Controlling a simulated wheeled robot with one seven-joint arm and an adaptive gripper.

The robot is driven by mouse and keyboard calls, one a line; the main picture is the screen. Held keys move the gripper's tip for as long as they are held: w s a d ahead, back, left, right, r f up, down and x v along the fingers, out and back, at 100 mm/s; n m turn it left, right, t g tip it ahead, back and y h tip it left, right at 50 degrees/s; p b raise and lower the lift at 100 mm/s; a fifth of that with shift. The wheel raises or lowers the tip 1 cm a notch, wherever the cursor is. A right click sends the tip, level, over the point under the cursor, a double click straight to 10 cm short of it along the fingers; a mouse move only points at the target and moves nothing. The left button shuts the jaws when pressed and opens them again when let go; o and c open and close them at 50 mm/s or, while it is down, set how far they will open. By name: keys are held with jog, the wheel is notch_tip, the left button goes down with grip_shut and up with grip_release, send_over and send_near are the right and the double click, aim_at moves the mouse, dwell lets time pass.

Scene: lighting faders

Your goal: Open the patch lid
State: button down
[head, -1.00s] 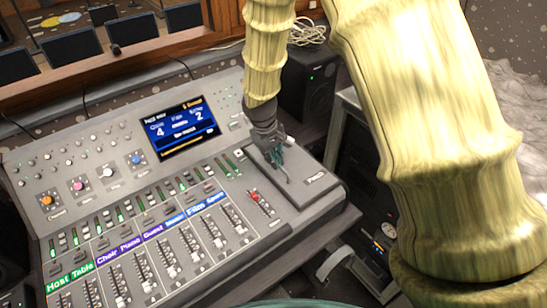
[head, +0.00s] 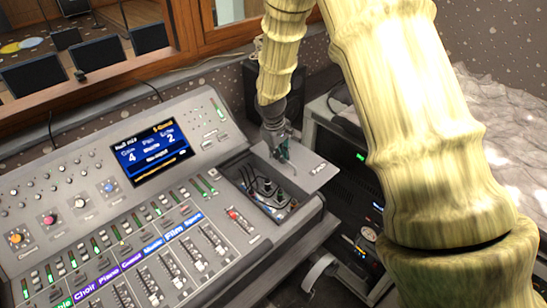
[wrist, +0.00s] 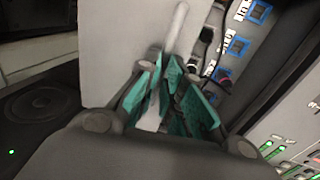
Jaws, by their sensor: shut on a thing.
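The patch lid (head: 312,172) is a grey panel at the right end of the mixing console (head: 100,205). It stands clear of the opening, out to the right, and looks raised; its exact tilt is hard to tell. The open patch bay (head: 262,186) shows black plugs and cables inside. My gripper (head: 281,155) is at the lid, its teal fingers shut on the lid's pale handle. In the wrist view the fingers (wrist: 172,105) close around the handle (wrist: 176,30) on the grey lid (wrist: 112,55). The fingers hide part of the handle.
The console's faders and blue screen (head: 147,152) lie left of the patch bay. An equipment rack (head: 355,190) stands to the right, below the lid. A black speaker (wrist: 40,115) shows at left in the wrist view.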

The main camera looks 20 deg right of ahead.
jog(key=c, duration=1.5)
grip_release()
jog(key=shift+c, duration=0.2)
notch_tip(320, 180, up, 12)
jog(key=a, duration=0.2)
jog(key=shift+s+a, duration=0.15)
jog(key=shift+s, duration=0.2)
jog(key=shift+f, duration=0.1)
